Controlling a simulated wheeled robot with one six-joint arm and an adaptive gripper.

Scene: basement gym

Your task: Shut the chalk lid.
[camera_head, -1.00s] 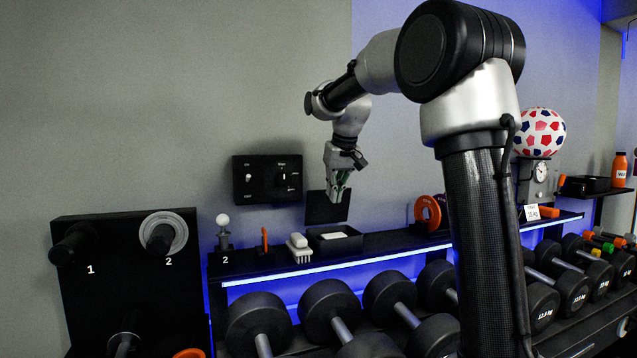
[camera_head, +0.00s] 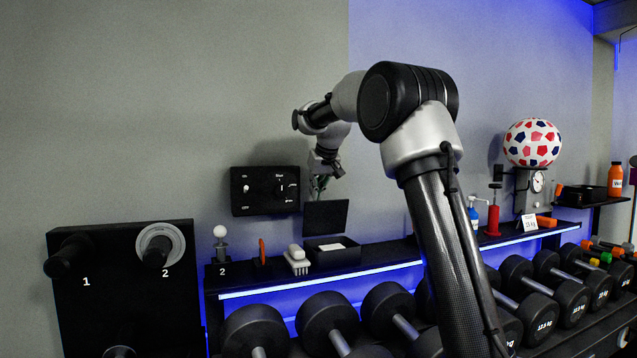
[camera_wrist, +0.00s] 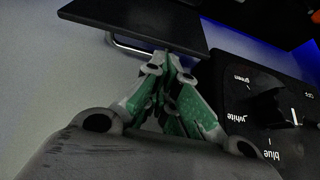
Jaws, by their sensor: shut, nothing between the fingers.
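The chalk box (camera_head: 333,256) is a black open tray on the shelf with something white inside. Its black lid (camera_head: 325,218) stands upright at the back of the box, open. My gripper (camera_head: 318,196) is shut and empty at the lid's top edge; its tips look partly hidden behind that edge. In the wrist view the shut fingertips (camera_wrist: 174,58) are close to the edge of the dark lid (camera_wrist: 140,22), beside a bent metal bar. Whether they touch the lid, I cannot tell.
A black switch panel (camera_head: 265,190) is on the wall just left of my gripper. Dumbbells (camera_head: 325,318) fill the rack below. The shelf right of the box is partly hidden by my arm.

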